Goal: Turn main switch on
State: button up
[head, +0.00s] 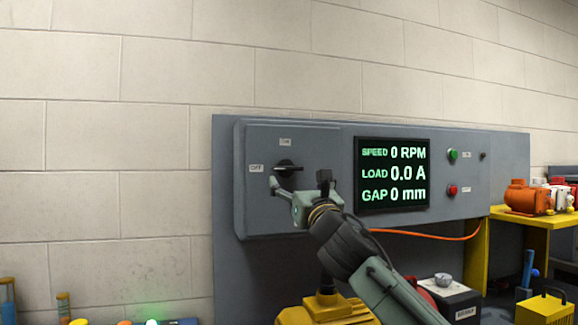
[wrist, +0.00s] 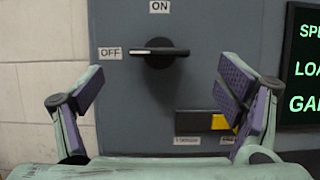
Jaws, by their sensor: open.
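The main switch (head: 287,168) is a black rotary handle on the grey panel (head: 262,215). In the wrist view the switch (wrist: 160,53) lies horizontal, its light-edged pointer toward the OFF label (wrist: 111,53) at left. The ON label (wrist: 159,7) is above it. My gripper (head: 296,183) is in front of the panel, just below the switch in the head view. In the wrist view my gripper (wrist: 162,80) is open, one finger on each side of the switch, and nothing is between the fingers. I see no contact with the handle.
A display (head: 392,175) reads 0 RPM, 0.0 A and 0 mm. Green (head: 453,154) and red (head: 451,190) buttons are to its right. A yellow and black part (wrist: 208,122) is below the switch. A yellow bench (head: 530,217) with motors stands at right. The wall at left is bare.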

aim_at(289, 170)
jog(key=p+x, duration=0.2)
jog(key=x, duration=0.4)
jog(key=shift+w+a, duration=0.15)
jog(key=shift+w, duration=0.25)
jog(key=shift+c, duration=0.6)
jog(key=c, duration=1)
